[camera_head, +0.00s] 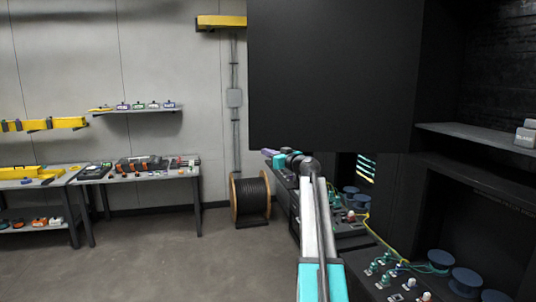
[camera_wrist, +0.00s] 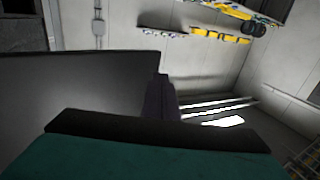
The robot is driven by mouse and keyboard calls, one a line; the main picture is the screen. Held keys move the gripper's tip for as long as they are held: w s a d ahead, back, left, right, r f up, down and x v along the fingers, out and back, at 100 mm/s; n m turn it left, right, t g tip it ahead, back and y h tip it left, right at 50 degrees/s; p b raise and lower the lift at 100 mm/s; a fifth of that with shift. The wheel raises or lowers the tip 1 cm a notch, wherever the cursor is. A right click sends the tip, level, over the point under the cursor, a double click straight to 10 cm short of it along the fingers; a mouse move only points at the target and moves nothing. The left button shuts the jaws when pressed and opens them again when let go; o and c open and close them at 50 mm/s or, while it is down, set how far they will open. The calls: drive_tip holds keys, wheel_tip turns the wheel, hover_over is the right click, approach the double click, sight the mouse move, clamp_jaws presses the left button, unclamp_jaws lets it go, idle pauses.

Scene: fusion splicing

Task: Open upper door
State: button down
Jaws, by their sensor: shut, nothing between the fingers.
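The upper door (camera_head: 335,75) is a large flat black panel filling the upper middle of the head view. It stands out from the dark cabinet, and the shelf space to its right is exposed. In the wrist view a dark flat panel (camera_wrist: 75,95), apparently this door, lies left of the fingers. My gripper (camera_head: 268,153) is just below the door's lower left edge in the head view, small and partly hidden by my arm. In the wrist view my gripper (camera_wrist: 160,95) is shut with nothing held, close to the panel's edge; contact cannot be told.
A grey cabinet shelf (camera_head: 475,135) carries a small grey box (camera_head: 525,134). Below are blue spools (camera_head: 467,280), green connectors and a yellow cable. A black cable drum (camera_head: 251,199) stands by the wall. A workbench (camera_head: 140,175) is left; the floor between is clear.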

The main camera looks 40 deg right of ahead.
drive_tip(key=s+a+b, duration=0.2)
drive_tip(key=s+a, duration=0.3)
drive_tip(key=s, duration=0.1)
idle(0.3)
drive_tip(key=shift+a, duration=0.1)
drive_tip(key=shift+w, duration=0.1)
idle(0.4)
